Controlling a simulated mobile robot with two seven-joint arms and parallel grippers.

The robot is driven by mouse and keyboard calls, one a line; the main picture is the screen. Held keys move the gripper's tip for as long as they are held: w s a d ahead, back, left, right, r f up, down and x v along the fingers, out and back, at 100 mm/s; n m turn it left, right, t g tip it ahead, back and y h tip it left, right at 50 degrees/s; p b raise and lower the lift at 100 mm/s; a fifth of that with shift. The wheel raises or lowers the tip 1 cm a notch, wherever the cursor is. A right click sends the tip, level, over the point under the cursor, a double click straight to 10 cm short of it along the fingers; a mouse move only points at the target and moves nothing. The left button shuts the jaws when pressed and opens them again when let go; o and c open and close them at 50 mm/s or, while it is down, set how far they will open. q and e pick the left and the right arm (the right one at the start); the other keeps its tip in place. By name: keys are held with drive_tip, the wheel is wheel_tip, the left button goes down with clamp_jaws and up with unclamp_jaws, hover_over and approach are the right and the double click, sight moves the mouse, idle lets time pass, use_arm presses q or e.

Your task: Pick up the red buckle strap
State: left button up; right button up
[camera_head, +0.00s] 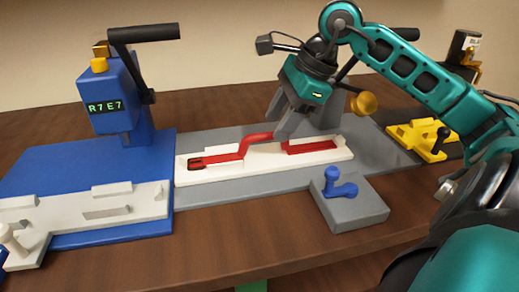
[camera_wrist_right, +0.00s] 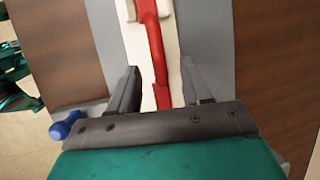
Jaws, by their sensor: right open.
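The red buckle strap (camera_head: 226,157) lies in a long white holder (camera_head: 240,172), with its dark-framed buckle end at the left. Its middle rises in a bend beside my right gripper (camera_head: 283,132). In the right wrist view the strap (camera_wrist_right: 153,40) runs lengthwise between the spread fingers of my right gripper (camera_wrist_right: 160,78). The fingers are open, one on each side of it, with gaps to the strap. My left gripper does not show.
A blue press (camera_head: 115,90) with a black lever and "R7 E7" display stands left. A grey block with a blue handle (camera_head: 340,187) sits in front right of the holder. A yellow fixture (camera_head: 418,137) stands at the right. The wooden table's front is bare.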

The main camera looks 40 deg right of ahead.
sight(271, 133)
drive_tip(key=x, duration=0.2)
drive_tip(key=shift+w+a+f, duration=0.1)
drive_tip(key=shift+a+f, duration=0.1)
drive_tip(key=shift+a, duration=0.15)
drive_tip(key=shift+d+f, duration=0.1)
drive_tip(key=shift+f, duration=0.05)
drive_tip(key=shift+p+x, duration=0.5)
drive_tip(key=shift+x, duration=0.4)
clamp_jaws()
